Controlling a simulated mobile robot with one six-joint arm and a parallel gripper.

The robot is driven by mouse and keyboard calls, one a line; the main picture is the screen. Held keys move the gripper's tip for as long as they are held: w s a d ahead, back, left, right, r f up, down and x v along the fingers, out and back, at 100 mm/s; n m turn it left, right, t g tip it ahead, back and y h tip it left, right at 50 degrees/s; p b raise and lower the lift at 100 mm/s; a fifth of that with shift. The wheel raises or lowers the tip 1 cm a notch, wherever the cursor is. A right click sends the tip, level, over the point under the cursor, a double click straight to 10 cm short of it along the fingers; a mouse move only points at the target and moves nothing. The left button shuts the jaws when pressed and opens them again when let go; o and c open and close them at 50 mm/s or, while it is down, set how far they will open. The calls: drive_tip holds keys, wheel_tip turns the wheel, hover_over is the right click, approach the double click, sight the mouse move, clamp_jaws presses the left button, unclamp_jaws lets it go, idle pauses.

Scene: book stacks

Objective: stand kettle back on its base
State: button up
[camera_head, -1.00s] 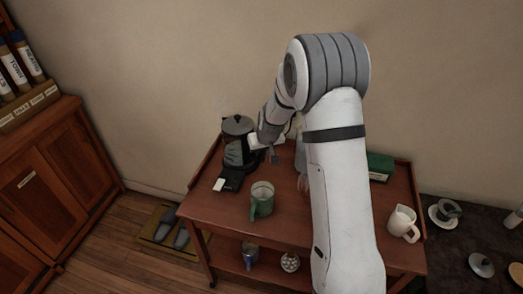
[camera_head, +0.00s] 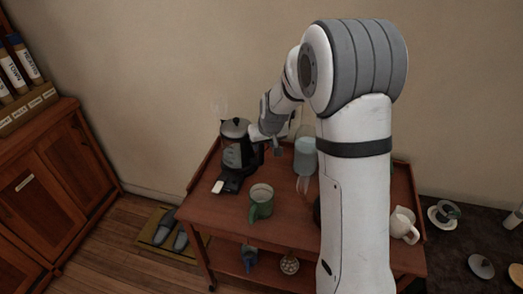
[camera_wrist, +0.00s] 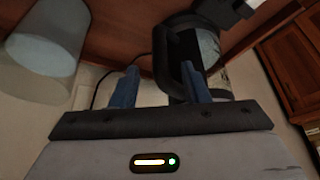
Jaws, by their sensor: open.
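The kettle (camera_head: 232,156), black with a clear body and a dark lid, stands upright at the left back of the wooden cart. Its dark base (camera_head: 231,184) shows at its foot; the kettle hides the contact, so I cannot tell whether it is fully seated. My gripper (camera_head: 266,142) is at the kettle's right side, by the handle. In the wrist view my gripper (camera_wrist: 160,84) has its two blue fingers apart, with the kettle's black handle (camera_wrist: 172,52) between them, nearer the right finger. The kettle's body (camera_wrist: 211,50) is just beyond.
A green mug (camera_head: 261,203) stands in front of the kettle on the cart top (camera_head: 222,209). A clear vessel (camera_head: 305,158) stands right of my gripper. A white pitcher (camera_head: 403,224) is at the right end. The cart's lower shelf holds small items.

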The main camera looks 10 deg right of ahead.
drive_tip(key=s+d+r+m+g, duration=0.1)
drive_tip(key=s+d+r, duration=0.1)
drive_tip(key=s+r, duration=0.45)
drive_tip(key=s+d+r, duration=0.1)
drive_tip(key=s+r, duration=0.3)
drive_tip(key=s, duration=0.6)
drive_tip(key=s+d+m+g+h, duration=0.1)
drive_tip(key=s+d, duration=0.1)
drive_tip(key=s, duration=1.3)
drive_tip(key=shift+s+d+r, duration=0.3)
drive_tip(key=shift+r, duration=0.05)
drive_tip(key=shift+c, duration=0.5)
